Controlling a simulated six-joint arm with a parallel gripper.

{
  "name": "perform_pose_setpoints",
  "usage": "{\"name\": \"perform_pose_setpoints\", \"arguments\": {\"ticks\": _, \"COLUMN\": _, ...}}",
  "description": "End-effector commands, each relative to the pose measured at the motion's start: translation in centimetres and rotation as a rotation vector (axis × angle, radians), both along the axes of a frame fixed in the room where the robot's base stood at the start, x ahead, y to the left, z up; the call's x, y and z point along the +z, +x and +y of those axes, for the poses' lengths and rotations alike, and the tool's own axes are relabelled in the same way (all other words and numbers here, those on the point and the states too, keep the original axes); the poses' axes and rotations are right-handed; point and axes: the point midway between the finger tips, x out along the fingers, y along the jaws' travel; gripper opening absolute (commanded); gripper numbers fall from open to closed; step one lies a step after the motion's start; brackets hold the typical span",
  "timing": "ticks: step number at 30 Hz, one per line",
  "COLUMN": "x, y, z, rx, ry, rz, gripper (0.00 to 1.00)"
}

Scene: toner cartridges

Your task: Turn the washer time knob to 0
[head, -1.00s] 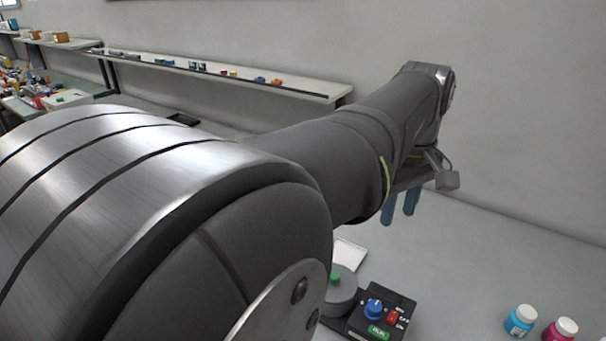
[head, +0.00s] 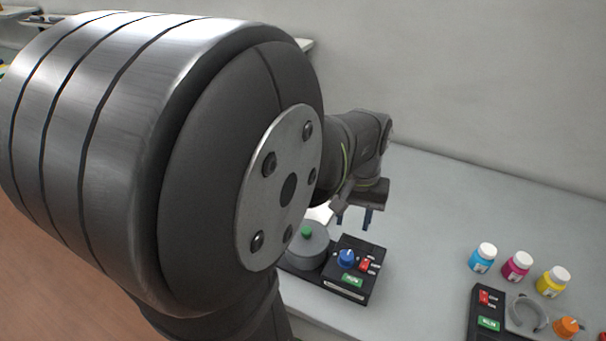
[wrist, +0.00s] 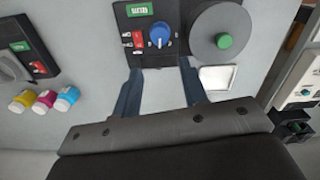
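The washer's black control panel (head: 352,283) stands on the table in the head view, with a blue time knob (head: 346,258), a red switch and a green label. In the wrist view the blue knob (wrist: 160,34) sits on the panel just beyond my fingertips, its pointer line facing my gripper. The digits around it are too small to read surely. A round grey lidded drum (wrist: 223,34) with a green button adjoins the panel. My gripper (wrist: 157,70) is open and empty, its two blue fingers apart. In the head view my gripper (head: 354,222) hangs behind the panel, apart from the knob.
Cyan, magenta and yellow bottles (head: 517,266) stand to the right. A second black device (head: 489,312) with a grey ring and an orange knob (head: 566,326) is at the lower right. A white tray (wrist: 216,77) lies beside the drum. Table between the devices is clear.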

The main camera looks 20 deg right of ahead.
Motion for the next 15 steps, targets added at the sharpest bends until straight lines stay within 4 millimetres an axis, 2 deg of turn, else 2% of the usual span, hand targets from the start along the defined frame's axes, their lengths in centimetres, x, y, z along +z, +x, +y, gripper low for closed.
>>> {"name": "perform_pose_setpoints", "arguments": {"ticks": 1, "x": -1.3, "y": -0.1, "z": 0.1, "rx": 0.000, "ry": 0.004, "rz": 0.004, "gripper": 0.39}}
{"name": "perform_pose_setpoints", "arguments": {"ticks": 9, "x": -7.2, "y": -0.1, "z": 0.1, "rx": 0.001, "ry": 0.004, "rz": 0.004, "gripper": 0.39}}
{"name": "perform_pose_setpoints", "arguments": {"ticks": 15, "x": -10.3, "y": 0.0, "z": 0.0, "rx": 0.001, "ry": 0.003, "rz": 0.002, "gripper": 0.39}}
